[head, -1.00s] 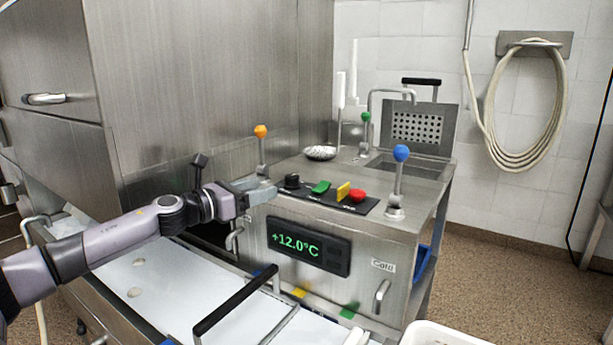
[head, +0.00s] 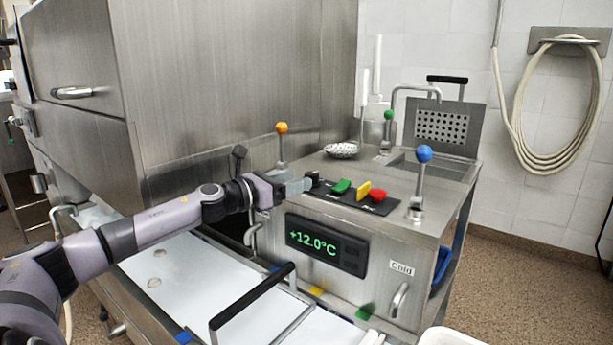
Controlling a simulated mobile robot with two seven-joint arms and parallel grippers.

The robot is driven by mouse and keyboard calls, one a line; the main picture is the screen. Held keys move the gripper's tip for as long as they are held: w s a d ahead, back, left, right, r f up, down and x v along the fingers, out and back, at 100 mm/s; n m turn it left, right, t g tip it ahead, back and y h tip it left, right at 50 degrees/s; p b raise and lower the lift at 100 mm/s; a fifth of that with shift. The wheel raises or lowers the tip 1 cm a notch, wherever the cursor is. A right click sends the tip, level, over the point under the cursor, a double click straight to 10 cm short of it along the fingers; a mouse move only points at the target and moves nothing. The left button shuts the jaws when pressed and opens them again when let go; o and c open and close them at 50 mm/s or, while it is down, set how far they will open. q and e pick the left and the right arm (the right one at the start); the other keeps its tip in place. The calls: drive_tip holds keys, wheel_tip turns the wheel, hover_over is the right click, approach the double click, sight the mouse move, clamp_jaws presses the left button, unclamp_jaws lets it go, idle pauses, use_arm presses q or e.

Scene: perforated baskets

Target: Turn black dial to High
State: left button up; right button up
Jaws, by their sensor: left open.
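The black dial (head: 313,179) sits at the left end of a dark control strip on top of the steel unit. Its markings are too small to read. My left gripper (head: 300,186) is open, with its fingertips right at the left side of the dial. The fingers partly cover the dial, and I cannot tell whether they touch it. Right of the dial on the same strip are a green switch (head: 340,186), a yellow switch (head: 364,190) and a red switch (head: 378,195). My right gripper is not in view.
An orange-knobbed lever (head: 282,145) stands just behind my left gripper. A blue-knobbed lever (head: 421,180) stands at the right. The display (head: 325,246) on the front reads +12.0°C. A black-handled basket (head: 250,297) is below, in front. A metal bowl (head: 341,150) is at the back.

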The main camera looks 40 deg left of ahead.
sight(307, 175)
use_arm(q)
drive_tip(key=shift+w+d+p, duration=0.2)
drive_tip(key=shift+w+p, duration=0.2)
drive_tip(key=shift+w, duration=0.65)
drive_tip(key=shift+w+d+p, duration=0.2)
drive_tip(key=shift+w+p, duration=0.15)
drive_tip(key=shift+w, duration=0.7)
drive_tip(key=c, duration=1)
